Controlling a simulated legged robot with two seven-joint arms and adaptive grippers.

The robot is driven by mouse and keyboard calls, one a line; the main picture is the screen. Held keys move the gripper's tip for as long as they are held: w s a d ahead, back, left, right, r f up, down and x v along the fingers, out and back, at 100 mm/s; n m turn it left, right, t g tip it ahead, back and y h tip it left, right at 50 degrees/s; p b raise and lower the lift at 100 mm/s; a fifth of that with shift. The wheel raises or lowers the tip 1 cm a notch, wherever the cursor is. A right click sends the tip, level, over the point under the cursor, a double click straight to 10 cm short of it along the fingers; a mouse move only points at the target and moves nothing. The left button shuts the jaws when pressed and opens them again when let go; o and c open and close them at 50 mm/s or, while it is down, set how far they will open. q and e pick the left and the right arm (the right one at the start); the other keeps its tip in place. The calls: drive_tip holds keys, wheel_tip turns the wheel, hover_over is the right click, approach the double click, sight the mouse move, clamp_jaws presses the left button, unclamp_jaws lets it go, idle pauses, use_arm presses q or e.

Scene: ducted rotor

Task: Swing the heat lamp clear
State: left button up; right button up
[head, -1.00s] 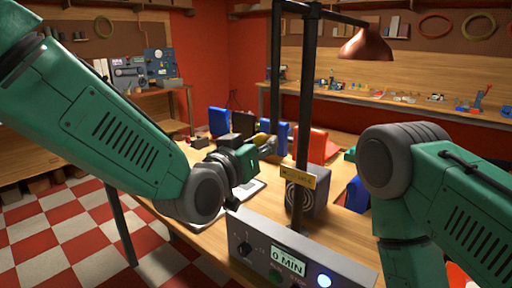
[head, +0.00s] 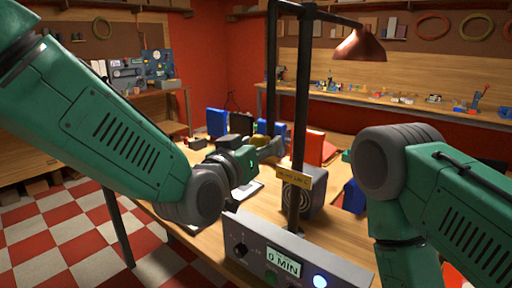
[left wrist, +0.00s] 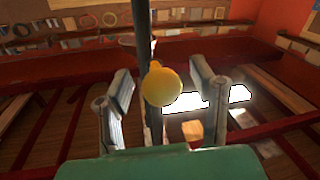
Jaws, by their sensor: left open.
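The heat lamp has a copper shade (head: 360,46) hanging from a dark arm at the top right of a black post frame (head: 304,95). My left gripper (head: 274,148) is over the table, left of the near post. In the left wrist view my left gripper (left wrist: 160,82) has its two fingers apart. A round yellow knob (left wrist: 162,88) shows between them, in front of a dark upright post (left wrist: 142,40); I cannot tell whether the fingers touch it. In the head view the yellow knob (head: 262,138) is partly hidden behind the gripper. My right gripper is out of view.
A grey control box (head: 290,258) reading "0 MIN" stands at the table's front. A grey box with a ringed face (head: 312,190) is behind the near post. Blue (head: 217,122) and red (head: 314,147) upright items stand along the table's back.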

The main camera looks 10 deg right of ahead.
use_arm(q)
drive_tip(key=v, duration=1.1)
drive_tip(key=shift+s+a, duration=0.3)
drive_tip(key=s+a+f+n+g+y+b, duration=0.15)
drive_tip(key=a+f, duration=0.25)
drive_tip(key=f, duration=0.6)
drive_tip(key=s+a+f+n+g+y, duration=0.1)
drive_tip(key=a+f+g+y, duration=0.15)
drive_tip(key=a+f, duration=0.45)
drive_tip(key=s+a+f+n+g+y+b, duration=0.1)
drive_tip(key=a+f+y, duration=0.1)
drive_tip(key=f, duration=1)
drive_tip(key=s+a+f+g+y+b, duration=0.1)
drive_tip(key=s+a+f+g, duration=0.3)
drive_tip(key=s+a+f, duration=0.5)
drive_tip(key=s+a+f+n+g+y+b, duration=0.1)
drive_tip(key=s+a+f+g+y, duration=0.3)
drive_tip(key=s+a+f, duration=0.6)
drive_tip(key=s+f, duration=0.2)
drive_tip(key=s, duration=0.2)
drive_tip(key=shift+s, duration=0.35)
